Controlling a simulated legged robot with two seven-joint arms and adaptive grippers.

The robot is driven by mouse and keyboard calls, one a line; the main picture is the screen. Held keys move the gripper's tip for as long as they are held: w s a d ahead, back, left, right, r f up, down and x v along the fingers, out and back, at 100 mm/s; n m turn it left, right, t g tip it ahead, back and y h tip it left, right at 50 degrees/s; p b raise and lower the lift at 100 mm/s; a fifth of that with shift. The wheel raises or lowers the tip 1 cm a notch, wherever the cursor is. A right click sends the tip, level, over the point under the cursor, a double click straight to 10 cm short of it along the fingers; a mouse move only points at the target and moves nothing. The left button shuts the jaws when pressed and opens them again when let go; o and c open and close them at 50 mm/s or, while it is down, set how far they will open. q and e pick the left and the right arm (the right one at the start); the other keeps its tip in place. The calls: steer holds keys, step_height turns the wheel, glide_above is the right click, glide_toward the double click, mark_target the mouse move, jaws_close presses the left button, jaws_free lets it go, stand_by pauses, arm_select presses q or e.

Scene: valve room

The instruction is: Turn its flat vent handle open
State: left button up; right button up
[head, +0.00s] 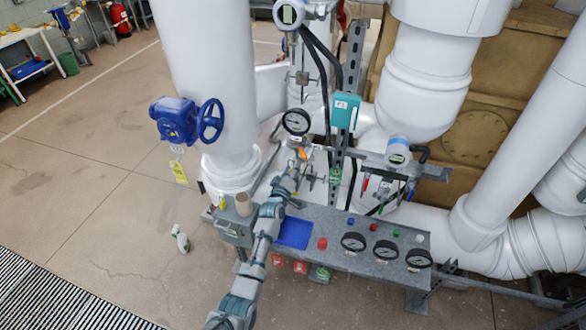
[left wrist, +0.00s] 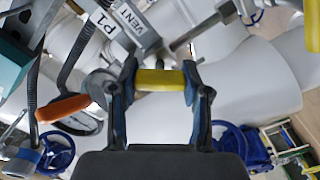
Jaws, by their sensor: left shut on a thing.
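My left gripper (head: 294,172) reaches in over the panel to the small valves below a round gauge. In the left wrist view its two fingers (left wrist: 160,85) are shut on a yellow handle (left wrist: 160,79), which spans the gap between them. A grey tag reading VENT (left wrist: 131,20) hangs just behind the handle, beside a P1 tag (left wrist: 103,22). An orange handle (left wrist: 63,108) lies left of the fingers, apart from them; it also shows in the head view (head: 302,153). In the head view my gripper hides the yellow handle. My right gripper is in neither view.
Below stands a grey panel (head: 340,225) with gauges, coloured buttons and a blue plate (head: 294,232). White pipes (head: 205,80) rise around it. A blue valve wheel (head: 210,120) is at left. A gauge (head: 296,121) and a teal box (head: 345,110) are close behind my gripper.

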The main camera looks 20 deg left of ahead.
arm_select(q)
steer(key=n, duration=0.4)
steer(key=shift+f+n, duration=0.15)
steer(key=shift+n, duration=0.15)
steer(key=shift+a+f+n, duration=0.1)
steer(key=shift+n, duration=1.5)
steer(key=shift+f, duration=0.1)
steer(key=o, duration=1.2)
steer(key=shift+a, duration=0.1)
steer(key=shift+c, duration=0.2)
steer(key=shift+s, duration=0.1)
steer(key=s, duration=1.1)
steer(key=shift+s+a, duration=0.15)
steer(key=shift+s, duration=0.2)
